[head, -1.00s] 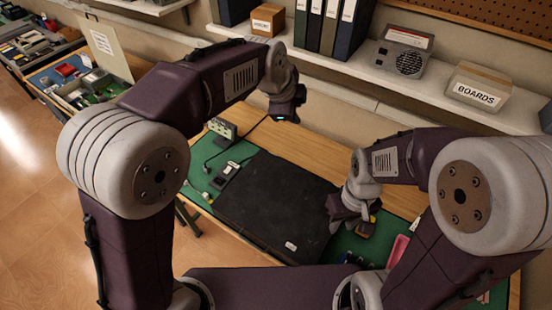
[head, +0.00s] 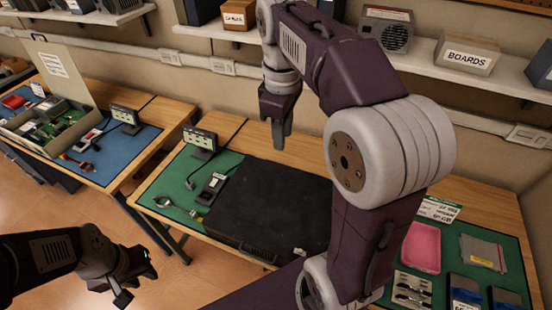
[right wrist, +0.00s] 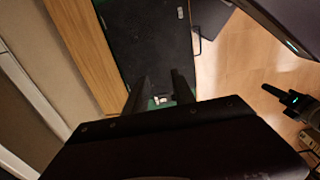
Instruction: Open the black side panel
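The black side panel (head: 265,205) lies flat on a green mat on the wooden table, its right part hidden behind my right arm. It looks closed. A small white label shows near its front edge. It also shows in the right wrist view (right wrist: 145,40). My right gripper (head: 279,138) hangs above the panel's back edge, pointing down and apart from it. In the right wrist view its two fingers (right wrist: 160,88) are spread with nothing between them. My left gripper (head: 136,288) is low at the left, in front of the table and away from the panel, with its fingers apart and empty.
Left of the panel lie a small meter (head: 212,187) and cable, with a display stand (head: 201,140) behind. At right are a pink tray (head: 421,247) and a tool set (head: 412,290). A shelf (head: 440,70) runs behind. Another table (head: 110,165) stands left.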

